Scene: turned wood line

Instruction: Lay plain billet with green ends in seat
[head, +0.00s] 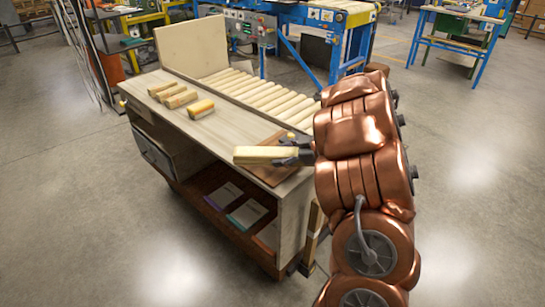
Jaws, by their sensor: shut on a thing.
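My gripper (291,152) is shut on the right part of a pale yellow billet (258,155). The billet lies roughly level, its long side across the picture, over a brown wooden board (262,173) at the near right corner of the workbench. Whether it touches the board I cannot tell. I cannot make out green on its ends; its right end is hidden by my gripper. No seat shows clearly; part of the board is hidden behind the billet and my arm.
Several loose billets, including one with an orange-yellow side (201,109), lie on the left of the workbench top (222,128). A row of pale rods (262,94) runs along its back, beside an upright cream panel (191,48). Folders (247,213) lie on the shelf below.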

